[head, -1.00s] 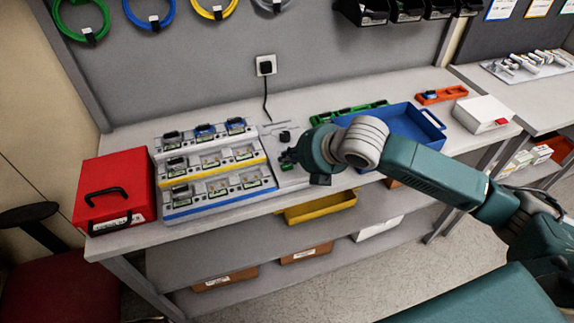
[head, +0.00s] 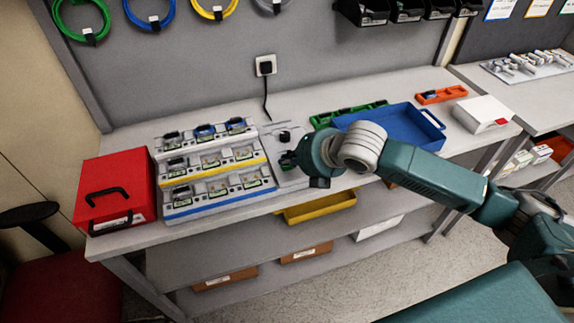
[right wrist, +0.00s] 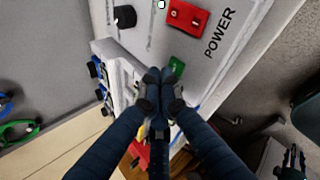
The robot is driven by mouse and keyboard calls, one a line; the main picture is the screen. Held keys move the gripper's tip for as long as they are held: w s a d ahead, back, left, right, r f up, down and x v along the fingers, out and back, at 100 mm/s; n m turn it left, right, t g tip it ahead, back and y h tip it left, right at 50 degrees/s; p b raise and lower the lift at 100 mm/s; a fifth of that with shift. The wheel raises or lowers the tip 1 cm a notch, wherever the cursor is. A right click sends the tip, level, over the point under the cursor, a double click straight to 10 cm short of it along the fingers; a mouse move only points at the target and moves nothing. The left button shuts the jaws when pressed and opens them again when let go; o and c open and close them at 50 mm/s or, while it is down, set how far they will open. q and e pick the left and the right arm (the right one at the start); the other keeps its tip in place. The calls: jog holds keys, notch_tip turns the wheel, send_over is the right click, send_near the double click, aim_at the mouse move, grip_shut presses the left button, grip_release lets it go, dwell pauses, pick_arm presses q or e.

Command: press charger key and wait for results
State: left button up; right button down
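The charger (head: 291,181) is a light grey panel beside the stepped battery rack, with a black cord running to the wall socket. In the right wrist view its face (right wrist: 225,62) shows a black knob (right wrist: 125,16), a red switch (right wrist: 187,17) beside the word POWER and a small green key (right wrist: 176,66). My right gripper (right wrist: 161,76) has its fingertips together, close to the green key; I cannot tell whether they touch it. In the head view my right wrist hides part of the panel. A dark gripper-like shape, seemingly my left gripper (right wrist: 291,160), shows at the lower right of the wrist view.
The stepped rack (head: 222,200) holding several small units stands left of the charger, with a red case (head: 115,180) further left. A blue tray (head: 425,136) and a green tray (head: 322,121) lie to the right. A yellow bin (head: 322,209) sits below the tabletop.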

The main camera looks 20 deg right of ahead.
aim_at(288, 168)
jog(key=shift+f, duration=0.4)
dwell(0.3)
jog(key=shift+r+p, duration=0.85)
jog(key=shift+p, duration=0.2)
notch_tip(288, 168, up, 5)
jog(key=p, duration=0.5)
jog(key=shift+p, duration=0.4)
